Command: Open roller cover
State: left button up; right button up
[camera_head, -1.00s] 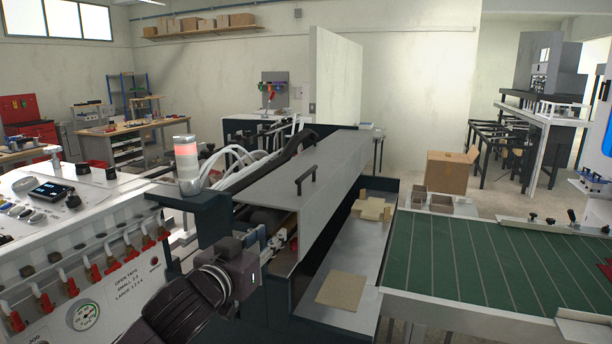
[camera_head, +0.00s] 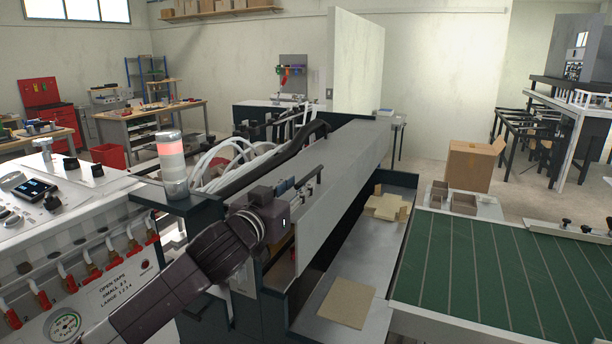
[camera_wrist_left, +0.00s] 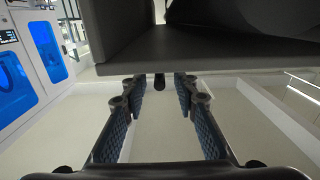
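The roller cover (camera_head: 345,170) is a long grey panel along the top of the dark machine in the middle of the head view. A black bar handle (camera_head: 306,184) stands on its near part. My left gripper (camera_head: 291,185) is at the near end of the cover, close beside the handle, and partly hidden by its own wrist. In the left wrist view its blue-padded fingers (camera_wrist_left: 160,92) are apart. A small dark post, likely part of the handle, shows between the tips; I cannot tell if they touch it. My right gripper is not in view.
A signal light (camera_head: 171,163) stands left of my left arm, near white hoses. A white control panel (camera_head: 70,255) with red-handled valves is at the left. A tray with a flat board (camera_head: 346,303) and a green conveyor (camera_head: 490,265) lie to the right.

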aim_at(305, 178)
pick_arm(q)
jog(key=p+x, duration=0.1)
jog(key=x, duration=0.2)
jog(key=shift+w+d, duration=0.2)
jog(key=shift+w, duration=0.1)
jog(key=shift+w+f, duration=0.1)
jog(key=shift+w, duration=0.15)
jog(key=shift+w+d, duration=0.1)
jog(key=c, duration=0.7)
grip_shut()
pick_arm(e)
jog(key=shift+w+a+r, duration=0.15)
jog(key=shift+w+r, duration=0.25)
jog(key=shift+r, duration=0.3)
